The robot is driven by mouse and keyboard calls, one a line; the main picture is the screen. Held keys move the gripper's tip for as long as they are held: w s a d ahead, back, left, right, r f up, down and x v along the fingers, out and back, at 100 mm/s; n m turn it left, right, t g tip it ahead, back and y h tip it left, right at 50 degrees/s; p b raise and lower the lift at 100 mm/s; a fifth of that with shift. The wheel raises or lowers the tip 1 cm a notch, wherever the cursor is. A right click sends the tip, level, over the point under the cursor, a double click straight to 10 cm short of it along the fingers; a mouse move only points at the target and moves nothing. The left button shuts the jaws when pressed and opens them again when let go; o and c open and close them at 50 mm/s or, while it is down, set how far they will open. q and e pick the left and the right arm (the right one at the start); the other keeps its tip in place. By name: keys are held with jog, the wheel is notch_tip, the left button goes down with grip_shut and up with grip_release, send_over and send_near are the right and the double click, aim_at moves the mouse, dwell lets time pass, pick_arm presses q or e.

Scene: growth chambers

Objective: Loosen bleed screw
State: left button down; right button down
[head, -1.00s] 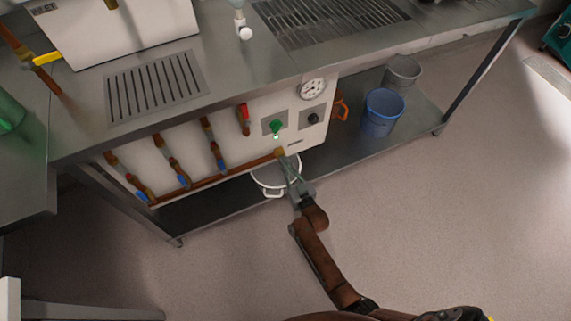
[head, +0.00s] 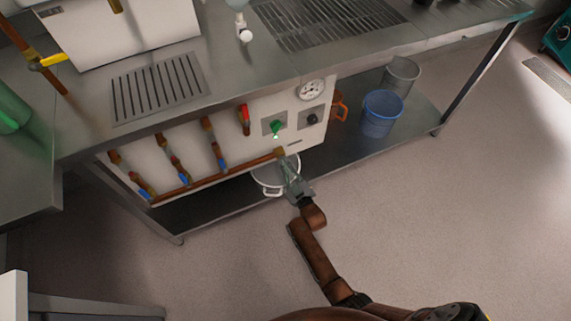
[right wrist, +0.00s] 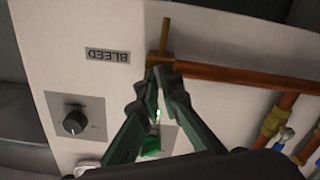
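The bleed screw is a small brass fitting at the end of the copper pipe on the white panel. It shows in the right wrist view (right wrist: 155,58) just past my fingertips, beside the upside-down "BLEED" label (right wrist: 108,56). My right gripper (head: 284,160) reaches up to this pipe end in the head view. In the right wrist view its two fingertips (right wrist: 161,72) come together at the fitting, with hardly any gap, and cover part of it. My left gripper is not in view.
A green lit knob (head: 276,126), a black knob (head: 312,119) and a gauge (head: 311,89) sit on the panel. Several blue-handled valves line the pipe to the left. A white pot (head: 268,181) and a blue bucket (head: 382,113) stand on the lower shelf. The floor is clear.

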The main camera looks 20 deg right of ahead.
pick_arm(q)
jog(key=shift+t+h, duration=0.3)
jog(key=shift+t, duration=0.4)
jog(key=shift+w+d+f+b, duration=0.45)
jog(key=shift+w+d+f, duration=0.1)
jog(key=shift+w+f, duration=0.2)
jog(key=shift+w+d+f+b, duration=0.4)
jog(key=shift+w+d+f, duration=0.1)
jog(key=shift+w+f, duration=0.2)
pick_arm(e)
jog(key=shift+a+f+n, duration=0.1)
jog(key=shift+n, duration=2.85)
jog(key=shift+a+f+n, duration=0.1)
jog(key=shift+n, duration=2.85)
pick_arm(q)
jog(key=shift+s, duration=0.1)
pick_arm(e)
jog(key=c, duration=2.1)
grip_release()
jog(key=shift+r, duration=0.1)
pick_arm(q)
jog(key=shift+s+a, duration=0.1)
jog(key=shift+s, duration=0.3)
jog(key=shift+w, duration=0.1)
